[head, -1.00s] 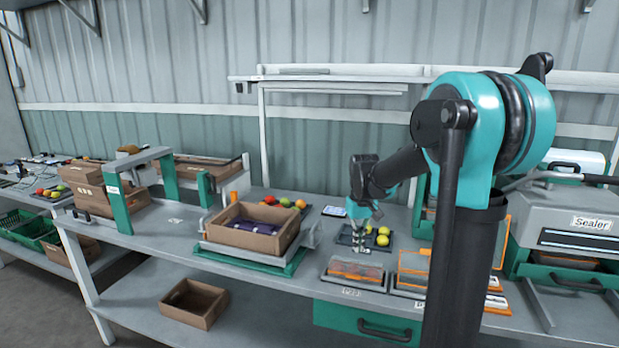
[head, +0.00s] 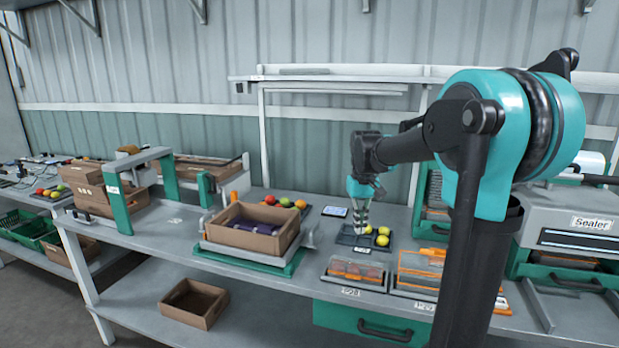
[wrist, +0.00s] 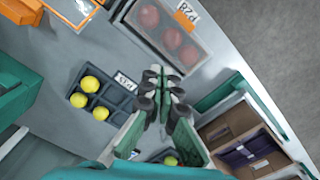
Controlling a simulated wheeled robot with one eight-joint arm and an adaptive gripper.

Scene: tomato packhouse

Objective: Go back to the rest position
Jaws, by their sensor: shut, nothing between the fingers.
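My gripper (head: 361,224) is shut and empty. In the head view it hangs pointing down above the bench, over the left part of a dark compartment tray (head: 349,239). The tray holds yellow tomatoes (head: 382,235) in its right part. In the wrist view my gripper (wrist: 166,82) points over the bench, with the tray and its yellow tomatoes (wrist: 91,83) to the left. No fruit is between the fingers.
An open cardboard box (head: 284,237) stands on a green-framed stand left of my gripper. Lidded clear bins (head: 357,271) sit at the bench's front edge. A grey sealer (head: 590,225) stands at the right. Red, orange and green tomatoes (head: 285,202) lie behind the box.

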